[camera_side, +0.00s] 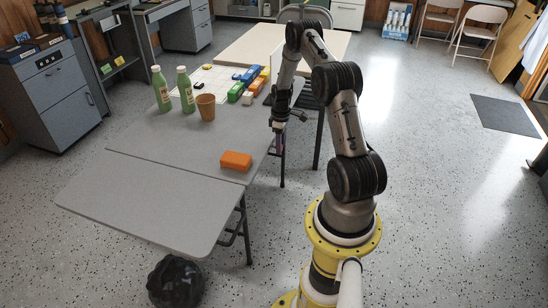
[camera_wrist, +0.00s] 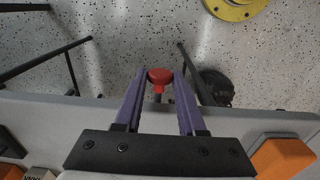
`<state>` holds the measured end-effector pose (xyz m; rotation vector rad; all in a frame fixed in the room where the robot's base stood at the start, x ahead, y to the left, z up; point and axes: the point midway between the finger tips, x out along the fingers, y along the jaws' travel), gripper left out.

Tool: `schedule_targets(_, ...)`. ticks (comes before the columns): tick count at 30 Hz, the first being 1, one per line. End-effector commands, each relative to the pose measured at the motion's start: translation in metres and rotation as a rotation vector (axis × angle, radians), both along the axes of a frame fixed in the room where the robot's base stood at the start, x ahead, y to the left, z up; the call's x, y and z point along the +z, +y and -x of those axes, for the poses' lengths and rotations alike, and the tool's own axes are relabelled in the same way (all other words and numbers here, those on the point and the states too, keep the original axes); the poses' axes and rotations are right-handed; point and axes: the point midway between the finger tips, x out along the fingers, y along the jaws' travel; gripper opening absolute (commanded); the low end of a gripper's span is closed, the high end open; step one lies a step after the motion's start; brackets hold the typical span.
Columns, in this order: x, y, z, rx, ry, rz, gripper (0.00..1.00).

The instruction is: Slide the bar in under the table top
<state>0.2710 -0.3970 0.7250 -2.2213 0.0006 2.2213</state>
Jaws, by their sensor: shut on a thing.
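My gripper (camera_side: 279,147) points down just past the right edge of the grey table (camera_side: 200,205) in the side view. In the wrist view its two purple fingers (camera_wrist: 160,80) close around a red round knob (camera_wrist: 160,75) with a short dark stem below it. The table top (camera_wrist: 60,115) runs across the wrist view, with the fingertips beyond its edge. I cannot make out the bar itself, and whether the knob is part of it does not show. The knob is hidden in the side view.
An orange block (camera_side: 236,160) lies near the table edge, beside my gripper. A brown cup (camera_side: 206,107), green bottles (camera_side: 161,89) and several coloured blocks (camera_side: 236,92) stand farther back.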

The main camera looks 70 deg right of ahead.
Motion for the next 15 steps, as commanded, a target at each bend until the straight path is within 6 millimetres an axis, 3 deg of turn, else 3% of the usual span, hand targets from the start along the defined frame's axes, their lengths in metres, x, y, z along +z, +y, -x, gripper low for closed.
schedule_targets(1,0.0,-0.014,0.0,-0.003,-0.002,0.003,0.0)
schedule_targets(6,0.001,-0.041,0.0,-0.001,-0.001,0.002,0.0)
schedule_targets(15,0.001,-0.059,-0.001,0.0,-0.002,0.004,0.0)
